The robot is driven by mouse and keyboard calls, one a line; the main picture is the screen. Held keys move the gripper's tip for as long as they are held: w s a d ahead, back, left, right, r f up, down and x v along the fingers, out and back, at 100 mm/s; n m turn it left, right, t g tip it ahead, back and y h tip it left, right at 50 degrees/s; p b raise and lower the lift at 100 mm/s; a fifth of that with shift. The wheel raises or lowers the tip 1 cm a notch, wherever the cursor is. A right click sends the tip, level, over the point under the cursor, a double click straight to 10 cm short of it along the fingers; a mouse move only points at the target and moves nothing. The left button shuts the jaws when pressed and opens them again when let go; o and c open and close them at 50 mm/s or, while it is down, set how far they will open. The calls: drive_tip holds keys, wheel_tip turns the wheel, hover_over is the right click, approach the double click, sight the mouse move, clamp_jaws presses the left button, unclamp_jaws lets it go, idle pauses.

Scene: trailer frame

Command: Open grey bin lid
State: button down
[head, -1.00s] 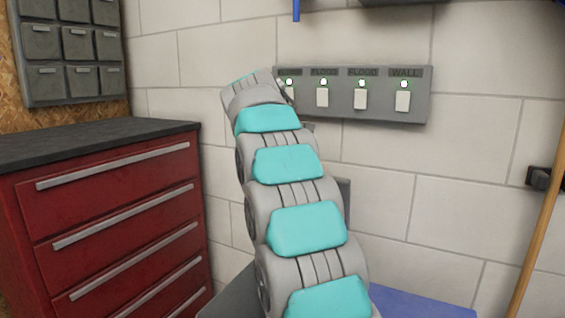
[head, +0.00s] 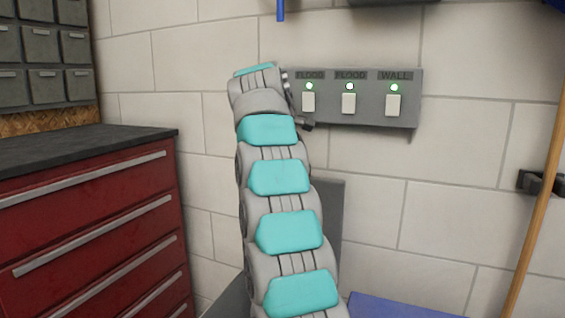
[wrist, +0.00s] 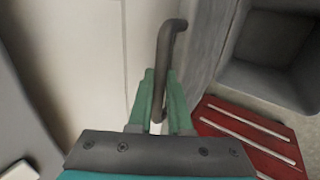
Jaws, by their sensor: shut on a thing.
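In the wrist view, my gripper (wrist: 161,80) has its green fingers shut on a dark, bent handle bar (wrist: 169,48). A grey panel (wrist: 207,42), apparently the grey bin lid, stands steeply beside the handle. To its right is a grey, box-shaped opening (wrist: 275,62), which looks like the bin's inside. In the head view, a grey upright panel (head: 331,225) shows behind my arm, against the wall; it looks like the raised lid. My gripper and the handle are hidden in the head view.
A red drawer cabinet (head: 95,235) with a dark top stands at the left. A blue surface (head: 395,306) lies at the lower right. A switch panel (head: 365,98) is on the white block wall, close by my upper arm. A wooden pole (head: 541,200) stands at the far right.

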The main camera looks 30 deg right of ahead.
drive_tip(key=shift+w+d, duration=0.25)
drive_tip(key=shift+d, duration=0.15)
idle(0.4)
drive_tip(key=c, duration=0.9)
unclamp_jaws()
drive_tip(key=shift+o, duration=0.3)
drive_tip(key=shift+f, duration=0.1)
drive_tip(key=shift+a, duration=0.1)
